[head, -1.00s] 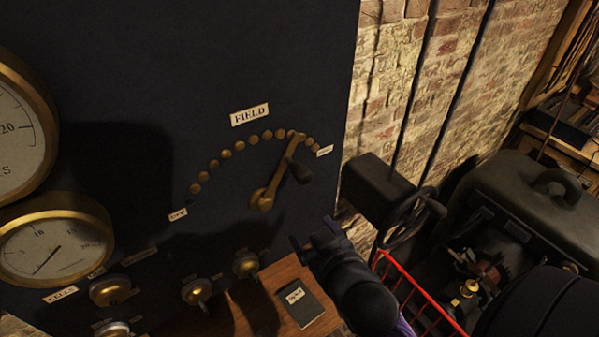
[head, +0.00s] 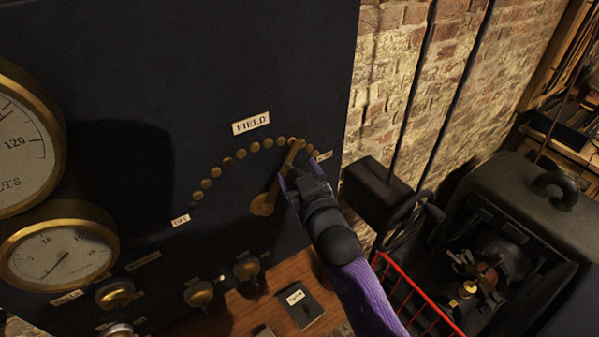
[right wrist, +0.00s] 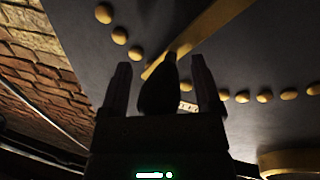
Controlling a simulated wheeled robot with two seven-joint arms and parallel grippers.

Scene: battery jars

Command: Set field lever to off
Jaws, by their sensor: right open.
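The brass field lever (head: 268,198) is on the dark panel below the FIELD label (head: 251,123). It points up and right, toward the right end of an arc of brass studs. A small label (head: 181,220), apparently OFF, sits at the arc's lower left end. My right gripper (head: 300,174) is at the lever, open. In the right wrist view the dark lever handle (right wrist: 158,92) stands between the two open fingers (right wrist: 162,82), with no clear contact. In the head view the gripper hides the handle. My left gripper is not in view.
Two brass-rimmed gauges (head: 60,252) are at the left of the panel. Brass knobs (head: 198,294) sit below the arc. A wooden shelf with a small dark book (head: 299,305) lies beneath. A handwheel (head: 405,222), a red rail (head: 415,290) and a dark machine are at the right.

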